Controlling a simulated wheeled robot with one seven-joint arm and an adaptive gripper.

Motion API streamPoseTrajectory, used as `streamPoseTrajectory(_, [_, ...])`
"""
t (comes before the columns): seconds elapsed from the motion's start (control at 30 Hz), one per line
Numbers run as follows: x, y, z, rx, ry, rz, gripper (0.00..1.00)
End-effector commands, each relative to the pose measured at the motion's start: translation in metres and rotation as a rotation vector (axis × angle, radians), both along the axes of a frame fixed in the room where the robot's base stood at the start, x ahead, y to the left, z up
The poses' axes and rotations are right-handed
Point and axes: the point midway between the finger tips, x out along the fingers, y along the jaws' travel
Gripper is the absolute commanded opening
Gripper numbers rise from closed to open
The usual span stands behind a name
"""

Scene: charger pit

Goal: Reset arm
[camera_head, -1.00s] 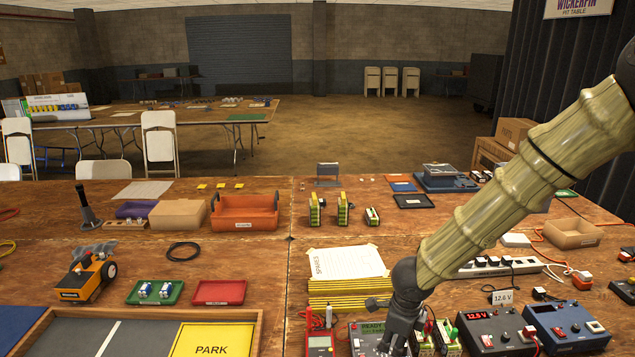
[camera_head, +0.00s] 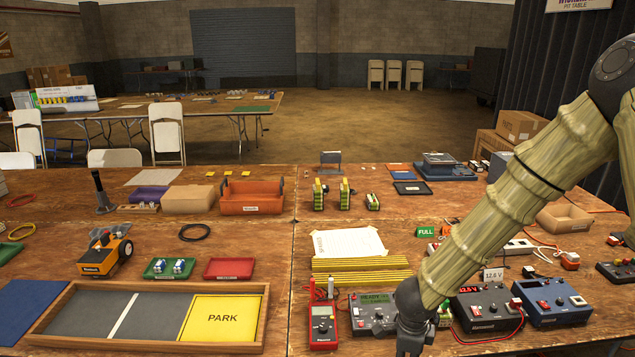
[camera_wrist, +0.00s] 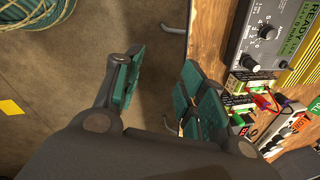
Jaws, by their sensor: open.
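My gripper (camera_head: 411,345) is at the near edge of the wooden table in the head view, pointing down, partly cut off by the picture's bottom. In the wrist view my gripper (camera_wrist: 160,88) has its two green-padded fingers spread apart with nothing between them. Behind the gap are the concrete floor and the table's edge. A grey charger with a READY display (camera_head: 374,312) stands just left of my gripper, and it also shows in the wrist view (camera_wrist: 262,40). My bamboo-like arm comes in from the right and hides part of the table.
A red multimeter (camera_head: 322,325) stands left of the charger. Black (camera_head: 484,308) and blue (camera_head: 550,302) power units with cables lie to the right. Battery packs (camera_wrist: 250,92) with leads are close to my fingers. A framed PARK tray (camera_head: 215,318) lies at the front left.

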Motion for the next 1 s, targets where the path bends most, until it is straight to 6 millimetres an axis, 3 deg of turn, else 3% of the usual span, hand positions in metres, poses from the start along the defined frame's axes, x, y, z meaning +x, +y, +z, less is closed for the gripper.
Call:
streamPoseTrajectory(0.17, [-0.023, -0.011, -0.031, -0.070, 0.033, 0.148, 0.41])
streamPoseTrajectory(0.37, [-0.065, -0.029, -0.080, -0.170, 0.092, 0.427, 0.41])
streamPoseTrajectory(0.63, [-0.135, -0.042, -0.142, -0.250, 0.168, 0.898, 0.41])
streamPoseTrajectory(1.0, [-0.248, -0.030, -0.200, -0.181, 0.207, 1.531, 0.41])
